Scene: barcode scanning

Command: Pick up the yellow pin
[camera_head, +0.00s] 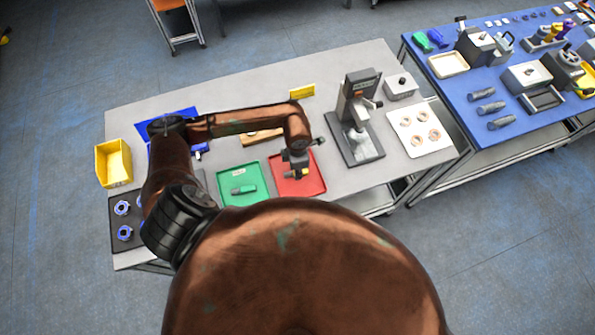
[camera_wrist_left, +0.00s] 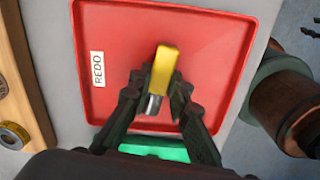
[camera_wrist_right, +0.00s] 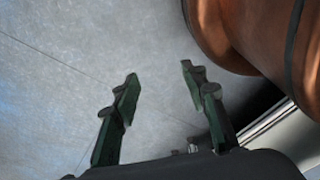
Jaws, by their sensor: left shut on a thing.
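The yellow pin (camera_wrist_left: 164,68) has a yellow body and a grey metal end. In the left wrist view it is between the fingers of my left gripper (camera_wrist_left: 161,84), which is shut on it. My right gripper (camera_wrist_right: 160,74) is open and empty above the grey floor in the right wrist view. It is not visible in the head view.
A green tray (camera_head: 228,173) holding a green part (camera_head: 243,189) is left of the red tray. A grey press-like machine (camera_head: 358,120) stands to the right. A yellow bin (camera_head: 113,163) is at the far left. The table's back is mostly clear.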

